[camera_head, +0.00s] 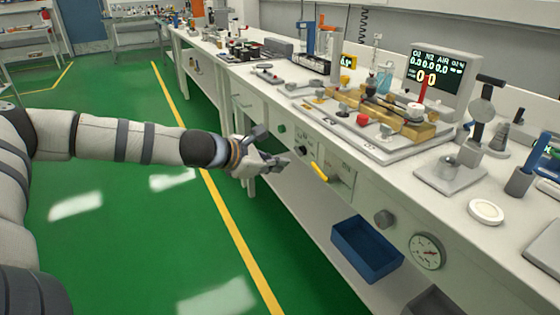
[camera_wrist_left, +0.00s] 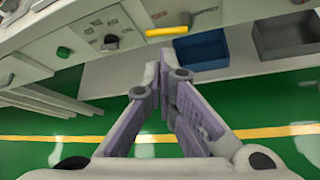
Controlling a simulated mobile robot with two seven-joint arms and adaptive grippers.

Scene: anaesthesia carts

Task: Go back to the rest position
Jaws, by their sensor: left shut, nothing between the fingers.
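My left arm (camera_head: 125,140) reaches in from the left in the head view. My left gripper (camera_head: 285,162) is shut and empty, in front of the bench front (camera_head: 250,110), close to a green knob (camera_head: 282,128) and a black knob (camera_head: 301,150). The left wrist view shows the gripper's fingers (camera_wrist_left: 168,75) together with nothing between them. A yellow handle (camera_head: 319,172) on the bench front is to the right of the gripper; it also shows in the left wrist view (camera_wrist_left: 167,31). My right gripper is not in view.
The bench top (camera_head: 462,208) carries a gas console, stands and a monitor (camera_head: 440,75). A blue bin (camera_head: 367,248) sits on the lower shelf (camera_head: 315,225). A gauge (camera_head: 427,251) is on the bench front at right. The green floor (camera_head: 130,225) is clear.

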